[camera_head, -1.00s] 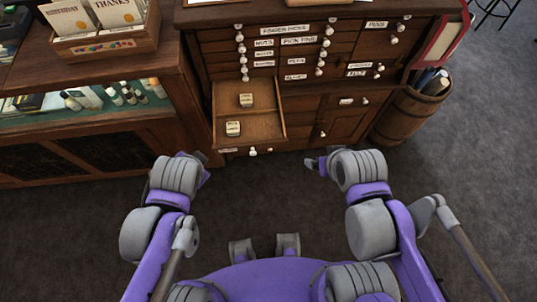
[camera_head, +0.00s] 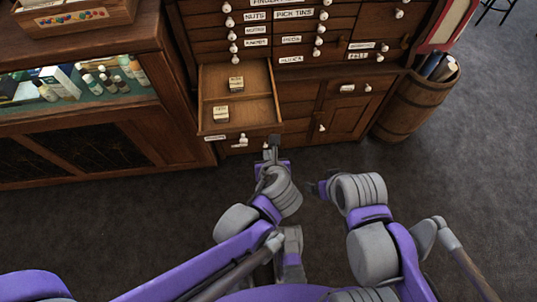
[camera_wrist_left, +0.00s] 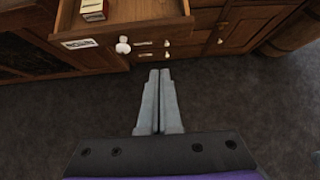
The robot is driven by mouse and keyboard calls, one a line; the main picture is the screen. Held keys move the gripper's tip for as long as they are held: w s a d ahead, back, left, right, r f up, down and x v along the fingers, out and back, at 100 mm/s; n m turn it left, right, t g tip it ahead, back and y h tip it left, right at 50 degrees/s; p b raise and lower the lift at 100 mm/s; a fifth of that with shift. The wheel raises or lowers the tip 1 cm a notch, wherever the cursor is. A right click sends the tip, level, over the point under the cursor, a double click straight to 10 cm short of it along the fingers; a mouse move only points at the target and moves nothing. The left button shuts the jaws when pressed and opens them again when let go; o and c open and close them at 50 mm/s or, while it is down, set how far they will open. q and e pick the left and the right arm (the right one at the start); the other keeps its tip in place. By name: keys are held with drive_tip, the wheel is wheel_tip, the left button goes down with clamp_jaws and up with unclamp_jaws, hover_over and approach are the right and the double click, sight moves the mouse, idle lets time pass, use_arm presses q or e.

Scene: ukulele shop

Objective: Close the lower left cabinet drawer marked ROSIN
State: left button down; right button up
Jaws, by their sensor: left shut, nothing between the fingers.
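The wooden ROSIN drawer (camera_head: 262,110) of the cabinet is pulled out, with its front panel and white knob (camera_head: 243,140) facing me. Its white label (camera_wrist_left: 78,43) reads ROSIN in the left wrist view, left of the knob (camera_wrist_left: 123,45). Two small boxes (camera_head: 236,84) (camera_head: 220,114) lie inside the drawer. My left gripper (camera_head: 272,143) is shut and empty, near the right end of the drawer front. In the left wrist view its fingertips (camera_wrist_left: 159,72) are together, to the right of the knob. My right gripper (camera_head: 316,187) is lower right, apart from the cabinet; its jaws are unclear.
The cabinet has several shut drawers with knobs above and a door (camera_head: 345,115) at right. A glass-fronted counter (camera_head: 85,115) adjoins it on the left. A wooden barrel (camera_head: 405,113) stands at the right. The dark carpet (camera_head: 120,215) before the cabinet is open.

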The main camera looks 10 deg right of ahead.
sight(264, 133)
use_arm(q)
drive_tip(key=w+f, duration=0.1)
drive_tip(key=w, duration=0.1)
drive_tip(key=w+f+b, duration=0.1)
drive_tip(key=w+f, duration=0.1)
drive_tip(key=w, duration=0.1)
drive_tip(key=w+f, duration=0.1)
drive_tip(key=w, duration=0.2)
drive_tip(key=shift+w+f+b, duration=0.15)
drive_tip(key=shift+b, duration=0.15)
drive_tip(key=shift+w, duration=0.1)
